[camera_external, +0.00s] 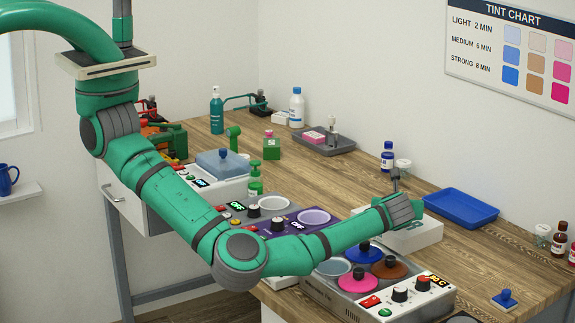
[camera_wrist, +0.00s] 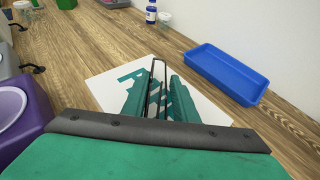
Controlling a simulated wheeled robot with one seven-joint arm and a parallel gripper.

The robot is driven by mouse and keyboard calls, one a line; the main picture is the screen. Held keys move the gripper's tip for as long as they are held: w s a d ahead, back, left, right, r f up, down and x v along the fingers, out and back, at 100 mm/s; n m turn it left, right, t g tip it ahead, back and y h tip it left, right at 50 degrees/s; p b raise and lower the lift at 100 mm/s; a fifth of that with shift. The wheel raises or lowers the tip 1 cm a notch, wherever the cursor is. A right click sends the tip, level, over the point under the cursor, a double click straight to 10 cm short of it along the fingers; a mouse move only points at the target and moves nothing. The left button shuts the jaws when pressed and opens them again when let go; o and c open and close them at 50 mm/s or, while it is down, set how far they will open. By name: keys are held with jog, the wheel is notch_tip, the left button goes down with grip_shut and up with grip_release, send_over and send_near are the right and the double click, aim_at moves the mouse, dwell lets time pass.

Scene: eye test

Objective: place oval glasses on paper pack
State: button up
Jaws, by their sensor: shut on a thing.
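The paper pack (camera_wrist: 103,91) is a white flat-topped block with green lettering in the wrist view. It also shows in the outside view (camera_external: 424,236), on the wooden bench behind the tint pots. My gripper (camera_wrist: 159,98) is over the pack, its two green fingers shut on a thin dark wire-like frame, the oval glasses (camera_wrist: 159,62). The frame shows narrow, nearly edge-on, so its lens shape cannot be made out. In the outside view my gripper (camera_external: 404,208) is at the pack, and a small dark part sticks up there. Whether the glasses touch the pack cannot be told.
A blue tray (camera_external: 461,208) lies right of the pack. A tint warmer with pink, blue and brown lids (camera_external: 358,281) stands in front, beside a purple unit (camera_external: 310,228). A blue-labelled bottle (camera_external: 387,157) stands behind. Bare bench lies around the pack's right side.

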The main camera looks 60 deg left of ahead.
jog(key=shift+f, duration=0.15)
jog(key=o, duration=1)
jog(key=shift+o, duration=0.2)
jog(key=shift+s+d+r, duration=0.15)
jog(key=shift+d+r, duration=0.05)
jog(key=shift+r, duration=0.05)
jog(key=v, duration=1.1)
jog(key=shift+s+r, duration=0.2)
jog(key=shift+d, duration=0.15)
